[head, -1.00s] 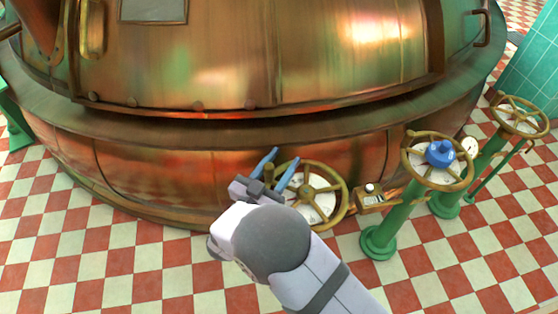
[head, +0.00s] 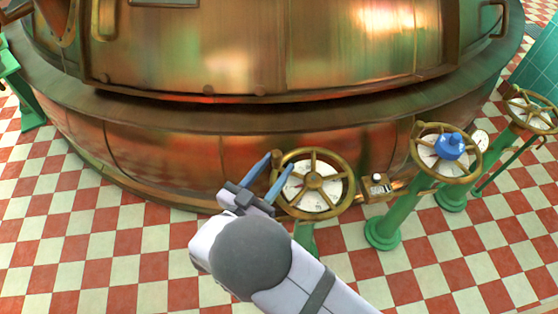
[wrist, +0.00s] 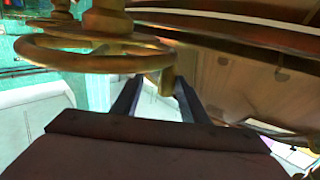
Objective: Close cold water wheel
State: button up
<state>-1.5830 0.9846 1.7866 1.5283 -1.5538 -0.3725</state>
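A brass hand wheel (head: 315,182) with a white dial under its spokes stands in front of the copper kettle (head: 190,155). I cannot read on the dials which wheel is cold water. My gripper (head: 279,160) is at the left rim of the nearer wheel, with its blue-grey fingers apart. In the wrist view the wheel rim (wrist: 85,58) is above the fingers. A brass peg (wrist: 166,80) hangs from it between the open fingertips (wrist: 159,84); contact is unclear.
A third brass wheel (head: 530,108) stands at the far right on a green post. A small brass counter box (head: 378,188) sits between the first two wheels. The kettle wall is close behind the gripper. The checkered floor (head: 90,240) at left is clear.

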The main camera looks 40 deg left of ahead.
jog(key=shift+s, duration=0.2)
jog(key=s+a, duration=0.1)
jog(key=s, duration=0.7)
dwell(0.9)
dwell(0.4)
jog(key=shift+a, duration=0.1)
jog(key=c, duration=0.5)
jog(key=shift+s+f+n+y+b, duration=0.25)
jog(key=shift+s+f, duration=0.15)
jog(key=shift+f, duration=0.2)
jog(key=shift+s+f+n+y+b, duration=0.15)
jog(key=shift+s+f+n, duration=0.1)
jog(key=shift+s+f, duration=0.25)
grip_shut()
jog(key=s+a+f+m, duration=0.1)
jog(key=s+a+f, duration=0.2)
jog(key=s+r+m+h, duration=0.1)
jog(key=m, duration=0.5)
jog(key=s+r+m+h, duration=0.1)
jog(key=r+m+h, duration=0.1)
jog(key=m, duration=0.5)
jog(key=s+r+m+h+b, duration=0.1)
jog(key=m, duration=0.6)
jog(key=shift+d+r, duration=0.1)
jog(key=shift+r, duration=0.15)
